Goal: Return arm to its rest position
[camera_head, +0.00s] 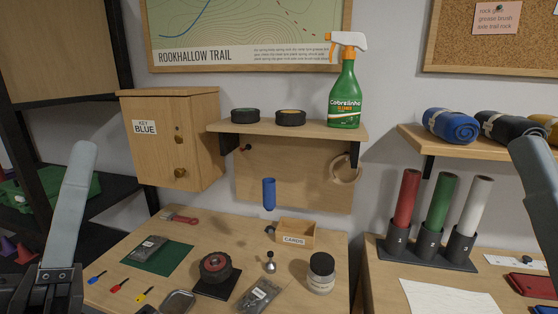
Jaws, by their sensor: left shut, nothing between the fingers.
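My left gripper (46,286) is at the lower left corner, in front of the workbench's left edge. Its dark body is cut by the frame's bottom edge. It is shut and empty, apart from everything on the bench. A pale grey part of my left arm rises above it. Only a pale grey part of my right arm shows at the right edge; the right gripper is not in view.
The wooden bench (190,234) holds a wheel on a black stand (215,266), a card box (296,236), a jar (321,272), a green mat (176,259) and small keys. Above are a cabinet (170,140) and a shelf (290,130) with a spray bottle (345,95).

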